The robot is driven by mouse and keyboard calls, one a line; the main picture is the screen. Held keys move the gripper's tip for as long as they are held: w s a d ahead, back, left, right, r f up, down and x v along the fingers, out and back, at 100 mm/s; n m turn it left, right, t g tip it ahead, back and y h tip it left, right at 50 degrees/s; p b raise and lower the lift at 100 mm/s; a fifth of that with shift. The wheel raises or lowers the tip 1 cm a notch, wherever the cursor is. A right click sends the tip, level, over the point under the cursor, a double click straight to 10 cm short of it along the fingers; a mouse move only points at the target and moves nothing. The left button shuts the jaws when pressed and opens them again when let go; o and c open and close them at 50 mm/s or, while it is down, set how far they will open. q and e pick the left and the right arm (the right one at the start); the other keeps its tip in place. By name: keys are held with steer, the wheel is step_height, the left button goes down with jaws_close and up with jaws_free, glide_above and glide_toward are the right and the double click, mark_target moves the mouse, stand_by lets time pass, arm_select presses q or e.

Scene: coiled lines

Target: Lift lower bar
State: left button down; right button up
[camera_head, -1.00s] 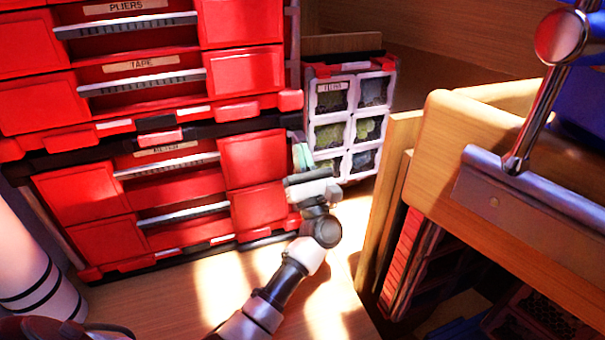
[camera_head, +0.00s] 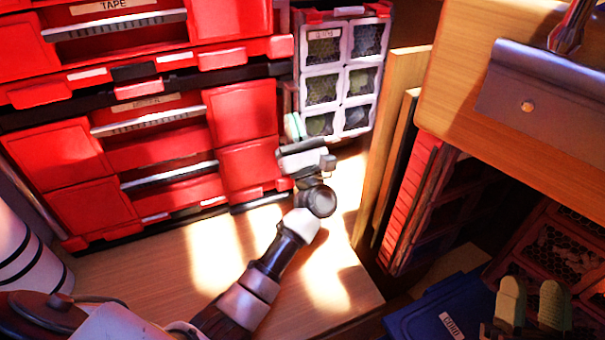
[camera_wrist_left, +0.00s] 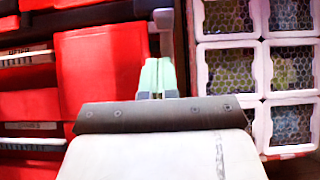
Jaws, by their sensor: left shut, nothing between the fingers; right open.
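Red drawer units (camera_head: 240,112) stand stacked at the left, with silver horizontal bars across their fronts. The lowest silver bar (camera_head: 170,180) in the head view runs across the bottom red drawer. I cannot tell which bar the task means. My left gripper (camera_head: 293,127) is shut and empty at the right edge of the red stack, beside a white-framed organizer. In the left wrist view its green fingertips (camera_wrist_left: 158,76) are together, just below or at a grey upright bar (camera_wrist_left: 164,25); contact cannot be told. My right gripper (camera_head: 531,304) is open and empty at the bottom right.
The white-framed organizer (camera_head: 342,71) with mesh windows stands right of the red stack. A wooden panel (camera_head: 385,140) and a wooden top with a metal plate (camera_head: 545,110) lie to the right. A blue lidded box (camera_head: 425,318) sits low there. The sunlit wooden surface in front is partly clear.

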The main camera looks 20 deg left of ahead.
arm_select(q)
steer(key=v, duration=0.9)
steer(key=shift+s+d, duration=0.15)
steer(key=shift+d, duration=0.05)
steer(key=shift+f, duration=0.15)
